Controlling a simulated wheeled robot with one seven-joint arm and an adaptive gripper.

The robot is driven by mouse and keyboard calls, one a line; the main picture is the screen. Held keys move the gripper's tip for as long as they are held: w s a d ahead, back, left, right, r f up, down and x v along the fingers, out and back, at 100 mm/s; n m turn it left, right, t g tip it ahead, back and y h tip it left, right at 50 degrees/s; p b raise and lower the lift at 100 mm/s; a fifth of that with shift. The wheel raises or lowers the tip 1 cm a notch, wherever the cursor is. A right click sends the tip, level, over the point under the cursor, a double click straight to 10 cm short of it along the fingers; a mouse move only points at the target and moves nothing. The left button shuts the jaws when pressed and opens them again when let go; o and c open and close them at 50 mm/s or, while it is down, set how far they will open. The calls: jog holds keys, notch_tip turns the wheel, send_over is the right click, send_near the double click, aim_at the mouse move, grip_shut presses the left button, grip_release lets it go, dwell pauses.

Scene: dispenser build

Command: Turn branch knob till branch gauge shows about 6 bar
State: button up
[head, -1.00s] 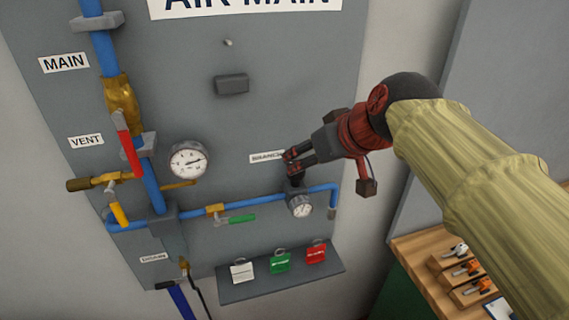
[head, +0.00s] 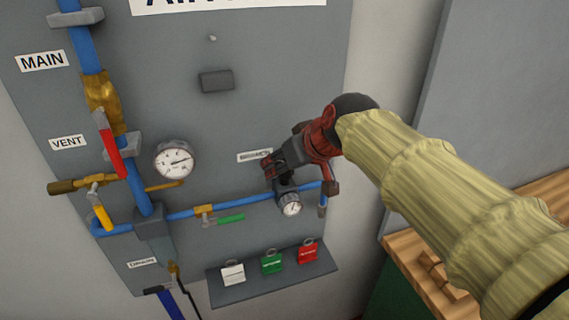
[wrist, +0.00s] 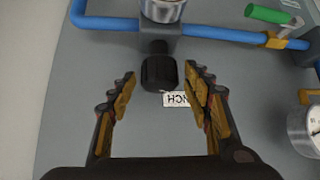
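The black branch knob (wrist: 158,72) sticks out below a grey block on the blue pipe in the wrist view. My gripper (wrist: 161,77) is open, with one finger on either side of the knob's end. Gaps show between knob and both fingers, so I see no contact. In the head view my gripper (head: 270,168) is at the panel just above the branch gauge and hides most of the knob. The small round branch gauge (head: 290,205) faces out, but its reading is too small to tell. Only its edge (wrist: 163,10) shows in the wrist view.
A larger gauge (head: 174,160) and the red-handled valve (head: 110,146) are to the left. A green-handled valve (head: 228,218) sits on the branch pipe. A shelf (head: 232,294) with white, green and red tags is below. A wooden bench (head: 405,245) is at lower right.

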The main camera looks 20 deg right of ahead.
jog(key=shift+c, duration=1.2)
jog(key=c, duration=0.9)
jog(key=shift+m+h+p, duration=0.3)
jog(key=shift+p, duration=0.25)
jog(key=shift+m+h+p, duration=0.7)
jog(key=shift+m, duration=0.3)
